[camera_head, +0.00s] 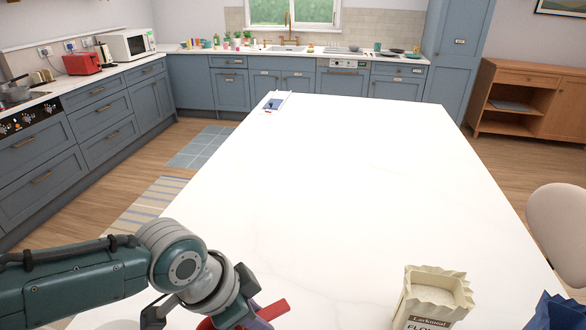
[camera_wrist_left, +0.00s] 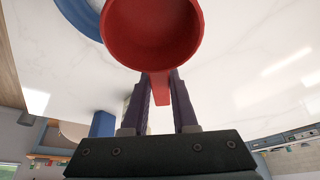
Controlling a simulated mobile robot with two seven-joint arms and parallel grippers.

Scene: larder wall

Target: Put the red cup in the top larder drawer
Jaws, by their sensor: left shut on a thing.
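The red cup (camera_wrist_left: 150,38) is in my left gripper (camera_wrist_left: 161,98), whose dark fingers are on either side of its red handle (camera_wrist_left: 160,88). In the left wrist view I look into the cup's open, empty-looking bowl. In the head view my left gripper (camera_head: 246,317) is at the bottom edge, low over the near left of the white worktop. The red handle (camera_head: 274,309) sticks out to its right there, and most of the cup is hidden or cut off. My right gripper is not in view. I cannot tell which drawer is the top larder drawer.
A small blue item (camera_head: 274,104) lies at the far left corner. The middle is clear. Blue drawers (camera_head: 105,115) line the left wall.

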